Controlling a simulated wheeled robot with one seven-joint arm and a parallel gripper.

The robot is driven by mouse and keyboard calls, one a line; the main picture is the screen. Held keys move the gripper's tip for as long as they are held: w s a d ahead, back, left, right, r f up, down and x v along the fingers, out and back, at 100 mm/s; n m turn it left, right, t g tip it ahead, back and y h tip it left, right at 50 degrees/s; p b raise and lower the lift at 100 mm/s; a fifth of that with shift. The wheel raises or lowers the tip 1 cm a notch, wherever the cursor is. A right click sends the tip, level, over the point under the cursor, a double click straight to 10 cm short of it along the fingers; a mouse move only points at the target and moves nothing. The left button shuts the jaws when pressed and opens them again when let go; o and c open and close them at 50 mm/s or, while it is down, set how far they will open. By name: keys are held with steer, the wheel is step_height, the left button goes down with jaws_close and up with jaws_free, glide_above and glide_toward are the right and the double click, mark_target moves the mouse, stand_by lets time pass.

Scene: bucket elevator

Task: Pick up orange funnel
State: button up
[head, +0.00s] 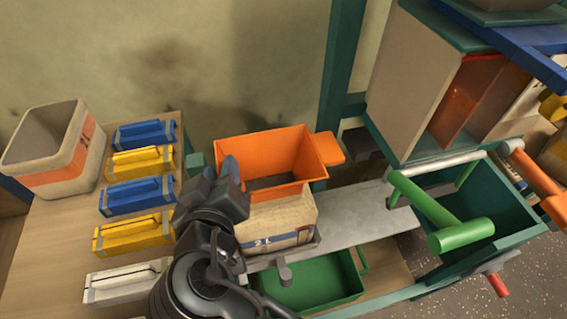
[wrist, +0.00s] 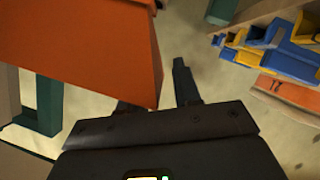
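The orange funnel (head: 262,150) is an open, box-like hopper with a tab on its right side, upright behind a cardboard-coloured box. My gripper (head: 231,168) is at its left front corner. In the wrist view the funnel (wrist: 75,45) fills the upper left, and my gripper (wrist: 162,90) has its fingers apart. The right finger shows clear of the funnel's edge; the left finger is mostly hidden behind the orange wall. Whether the fingers touch the wall cannot be told.
A tan box (head: 275,222) stands in front of the funnel, with a green tray (head: 315,285) nearer. Blue and yellow bins (head: 140,165) and a white-orange bin (head: 65,150) are at left. A green-handled crank (head: 440,215) and a teal post (head: 342,75) stand at right.

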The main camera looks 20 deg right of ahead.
jaws_close()
stand_by(0.5)
